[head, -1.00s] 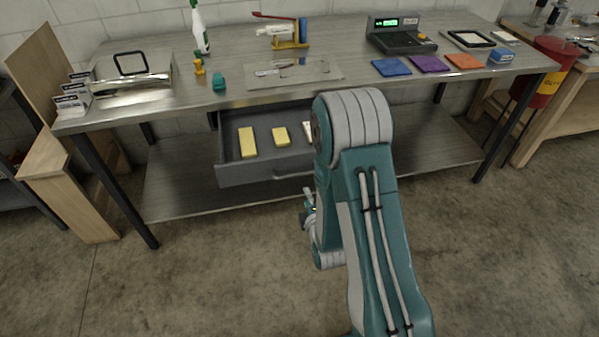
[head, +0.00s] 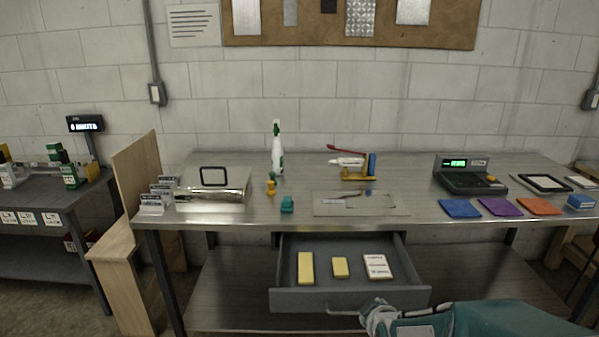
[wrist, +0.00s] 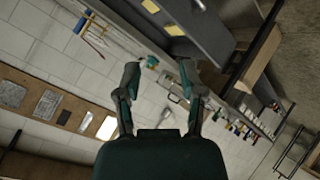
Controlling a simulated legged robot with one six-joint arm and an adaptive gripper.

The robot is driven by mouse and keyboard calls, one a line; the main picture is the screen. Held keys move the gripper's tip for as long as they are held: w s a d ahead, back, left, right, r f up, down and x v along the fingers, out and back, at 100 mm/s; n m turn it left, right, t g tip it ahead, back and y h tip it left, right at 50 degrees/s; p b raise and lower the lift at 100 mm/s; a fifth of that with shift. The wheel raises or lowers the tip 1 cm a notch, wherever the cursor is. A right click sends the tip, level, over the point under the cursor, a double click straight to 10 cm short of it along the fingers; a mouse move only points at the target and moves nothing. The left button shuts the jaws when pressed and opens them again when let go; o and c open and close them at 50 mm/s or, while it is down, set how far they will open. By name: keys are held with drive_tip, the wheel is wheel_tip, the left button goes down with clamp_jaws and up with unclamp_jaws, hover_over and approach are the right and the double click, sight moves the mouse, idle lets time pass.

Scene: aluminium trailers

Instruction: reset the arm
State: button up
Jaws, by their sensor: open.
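In the wrist view my gripper (wrist: 158,75) is open, with nothing between its two dark fingers. That view is strongly tilted and shows the bench and wall beyond the fingers. In the head view my teal arm enters at the lower right, and its pale end overlaps the lower front of the open drawer (head: 290,298). I cannot tell whether it touches the drawer or its handle. The fingers are not clear in the head view.
The drawer under the metal bench (head: 420,212) stands open, holding yellow blocks (head: 305,267) and a labelled card (head: 377,267). On top are a spray bottle (head: 277,150), a scale (head: 467,177) and coloured cloths (head: 500,206). A wooden panel (head: 138,173) stands left.

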drive_tip(key=s+r+m+g, duration=0.2)
drive_tip(key=s+r+m, duration=0.2)
drive_tip(key=s, duration=0.7)
drive_tip(key=s+r+m+g, duration=0.3)
drive_tip(key=s+r+m, duration=0.2)
drive_tip(key=s, duration=0.6)
wheel_tip(320, 180, up, 2)
drive_tip(key=shift+r, duration=0.1)
